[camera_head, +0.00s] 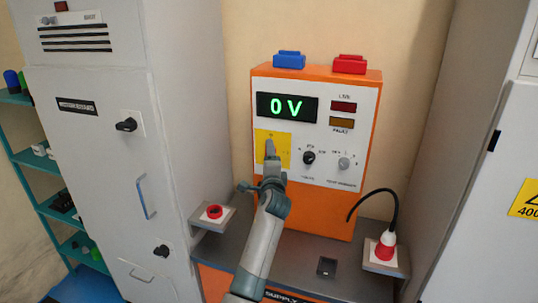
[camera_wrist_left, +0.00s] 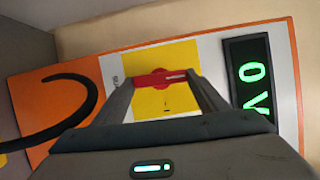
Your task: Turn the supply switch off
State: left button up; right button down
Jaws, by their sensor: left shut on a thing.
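The supply switch is a red handle (camera_wrist_left: 160,78) on a yellow plate (camera_head: 284,150) on the front of the orange supply unit (camera_head: 320,205). In the wrist view the handle lies between my left fingertips, with a white mark on its end toward the display. My left gripper (camera_head: 270,150) is in front of the plate and hides most of the handle in the head view. It is shut on the handle. The green display (camera_head: 286,107) reads 0 V. The lamps marked LIVE (camera_head: 343,106) and FAULT (camera_head: 342,122) look dim. My right gripper is not in view.
A black knob (camera_head: 308,157) and a grey knob (camera_head: 344,163) sit right of the plate. Grey cabinets flank the bench.

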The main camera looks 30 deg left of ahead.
pick_arm(q)
jog(key=shift+n, duration=0.4)
jog(key=o, duration=1.1)
jog(key=shift+c, duration=0.2)
jog(key=shift+s+d, duration=0.1)
jog(key=shift+s, duration=0.05)
jog(key=b+v, duration=0.4)
jog(key=v, duration=1.3)
jog(key=shift+r, duration=0.2)
